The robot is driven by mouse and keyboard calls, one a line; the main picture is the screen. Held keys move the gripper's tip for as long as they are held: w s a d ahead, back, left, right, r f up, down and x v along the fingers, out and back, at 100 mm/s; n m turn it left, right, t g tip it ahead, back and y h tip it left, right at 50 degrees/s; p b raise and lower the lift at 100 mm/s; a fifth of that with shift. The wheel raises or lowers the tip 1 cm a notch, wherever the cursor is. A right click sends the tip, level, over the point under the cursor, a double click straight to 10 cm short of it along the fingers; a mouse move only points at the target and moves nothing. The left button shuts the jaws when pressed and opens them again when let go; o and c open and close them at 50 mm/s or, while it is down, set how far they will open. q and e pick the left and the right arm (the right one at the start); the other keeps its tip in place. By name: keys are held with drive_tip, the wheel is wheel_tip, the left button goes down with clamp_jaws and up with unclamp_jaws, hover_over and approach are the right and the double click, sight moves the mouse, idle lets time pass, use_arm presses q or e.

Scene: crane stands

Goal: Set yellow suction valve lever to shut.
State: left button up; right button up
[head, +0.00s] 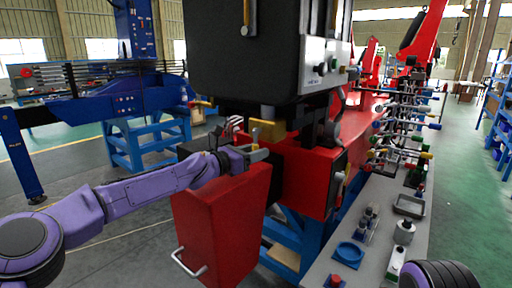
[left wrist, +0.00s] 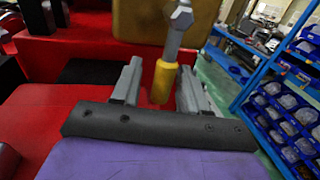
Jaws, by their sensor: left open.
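The yellow lever grip (left wrist: 162,82) hangs on a grey metal rod (left wrist: 178,22) in the left wrist view. Behind it is a yellow valve block (left wrist: 135,18), which also shows below the black cabinet in the head view (head: 270,129). My left gripper (head: 262,151) is beside the red housing, just under this block. In the left wrist view its two grey fingers (left wrist: 160,88) are open, one on each side of the yellow grip, with gaps showing. The lever is hard to make out in the head view. My right gripper is out of view.
A black cabinet (head: 245,60) hangs close above my left gripper. A red box (head: 222,215) with a white handle stands below it. A grey bench (head: 385,225) with small parts is at right. Blue shelving (left wrist: 285,95) with bins stands further off.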

use_arm(q)
drive_tip(key=shift+s+d+r, duration=0.1)
drive_tip(key=shift+d+r, duration=0.05)
clamp_jaws()
drive_tip(key=shift+w+a+r+m+p, duration=0.3)
drive_tip(key=shift+m+p, duration=0.4)
drive_tip(key=shift+p, duration=0.1)
drive_tip(key=shift+w+a+f+m+p, duration=0.1)
drive_tip(key=shift+w+a+m+p, duration=0.15)
drive_tip(key=shift+m, duration=0.25)
drive_tip(key=shift+f, duration=0.15)
unclamp_jaws()
drive_tip(key=shift+s+a, duration=0.1)
drive_tip(key=shift+a, duration=0.05)
drive_tip(key=b+v, duration=0.3)
drive_tip(key=v, duration=0.6)
drive_tip(key=shift+s+a+b, duration=0.25)
drive_tip(key=shift+a+b, duration=0.05)
drive_tip(key=shift+s+a, duration=0.1)
drive_tip(key=shift+s, duration=0.15)
